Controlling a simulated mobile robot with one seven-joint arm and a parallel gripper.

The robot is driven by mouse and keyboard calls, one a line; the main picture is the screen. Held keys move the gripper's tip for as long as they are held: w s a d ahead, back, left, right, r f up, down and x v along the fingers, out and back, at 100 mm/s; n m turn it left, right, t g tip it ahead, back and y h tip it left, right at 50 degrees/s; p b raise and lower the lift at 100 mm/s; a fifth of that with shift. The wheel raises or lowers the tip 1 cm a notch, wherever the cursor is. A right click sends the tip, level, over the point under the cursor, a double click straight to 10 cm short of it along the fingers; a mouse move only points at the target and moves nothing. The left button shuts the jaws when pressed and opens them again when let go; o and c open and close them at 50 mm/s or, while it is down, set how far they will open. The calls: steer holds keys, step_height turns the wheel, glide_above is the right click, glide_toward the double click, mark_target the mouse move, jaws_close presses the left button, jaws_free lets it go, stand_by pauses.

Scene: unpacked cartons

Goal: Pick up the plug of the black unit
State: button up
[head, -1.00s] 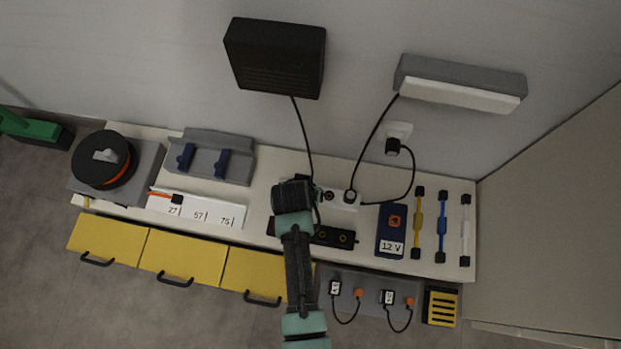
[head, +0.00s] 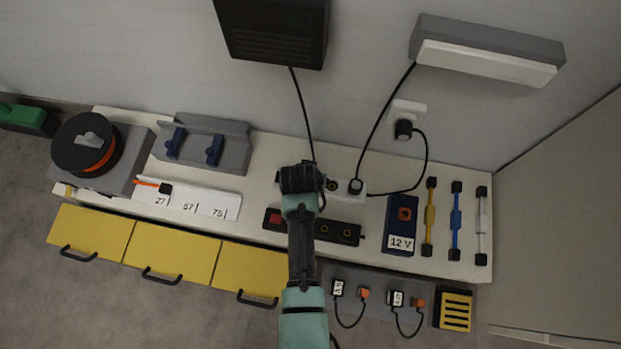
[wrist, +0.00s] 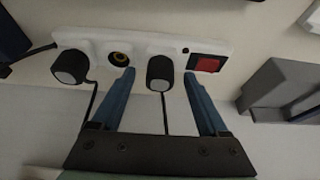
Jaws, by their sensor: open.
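The black unit (head: 272,32) is on the wall at the top of the head view. Its thin black cable (head: 302,112) runs down to the white power strip (head: 344,186) at the back of the bench, where my gripper (head: 302,180) hides the end. In the wrist view my gripper (wrist: 160,73) is open, its two blue fingers on either side of a round black plug with a grey top (wrist: 160,72). This plug sits in the strip between an empty socket (wrist: 121,58) and a red switch (wrist: 207,63), with a cable running from it. I cannot tell whether the fingers touch it.
A second plug (head: 355,186) sits in the strip, cabled to the grey and white lamp-like unit (head: 488,62). A black strip (head: 338,231) lies in front, close to my arm. A blue 12 V box (head: 399,222) stands to the right.

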steer(key=shift+c, duration=0.3)
jaws_close()
stand_by(0.3)
